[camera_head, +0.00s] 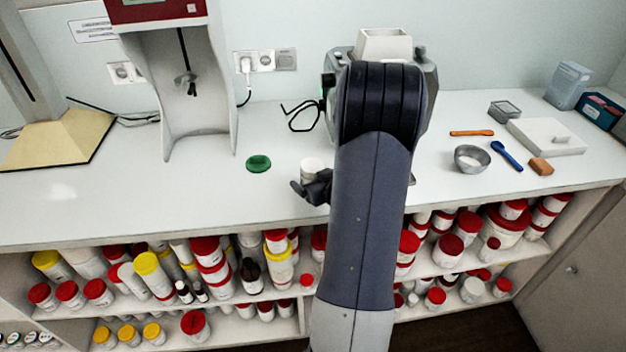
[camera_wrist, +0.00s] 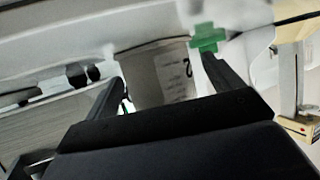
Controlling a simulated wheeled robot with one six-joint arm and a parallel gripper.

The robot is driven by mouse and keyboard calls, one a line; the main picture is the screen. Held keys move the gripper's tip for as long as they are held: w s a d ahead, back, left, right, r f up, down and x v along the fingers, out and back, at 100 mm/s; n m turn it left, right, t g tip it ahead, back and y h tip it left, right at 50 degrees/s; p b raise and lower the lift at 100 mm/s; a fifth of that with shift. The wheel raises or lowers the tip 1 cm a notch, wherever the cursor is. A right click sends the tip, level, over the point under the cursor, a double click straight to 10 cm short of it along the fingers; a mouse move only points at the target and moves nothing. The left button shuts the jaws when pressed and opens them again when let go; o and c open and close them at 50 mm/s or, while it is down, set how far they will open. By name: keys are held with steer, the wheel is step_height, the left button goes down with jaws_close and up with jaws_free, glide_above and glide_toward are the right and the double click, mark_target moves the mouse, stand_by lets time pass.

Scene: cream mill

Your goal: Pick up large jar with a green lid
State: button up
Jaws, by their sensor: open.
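A white jar (camera_head: 312,165) stands on the counter just left of my arm, with its top looking white in the head view. A round green lid (camera_head: 258,163) lies apart on the counter to its left. My gripper (camera_head: 310,187) is low at the near side of the jar. In the wrist view, the pale jar with a printed label (camera_wrist: 160,76) shows between the two dark fingers of my gripper (camera_wrist: 160,84). The fingers are open; whether either touches the jar cannot be told. A green shape (camera_wrist: 207,38) shows beside the right finger.
The white counter (camera_head: 110,205) is clear at front left. A tall white stand with a red top (camera_head: 195,90) is behind the lid. A grey machine (camera_head: 336,64) is partly hidden by my arm. A metal bowl (camera_head: 472,159) and a blue spoon (camera_head: 507,156) lie right. Shelves below hold several jars.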

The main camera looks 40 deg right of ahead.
steer(key=c, duration=1)
steer(key=shift+c, duration=0.2)
steer(key=shift+r, duration=0.1)
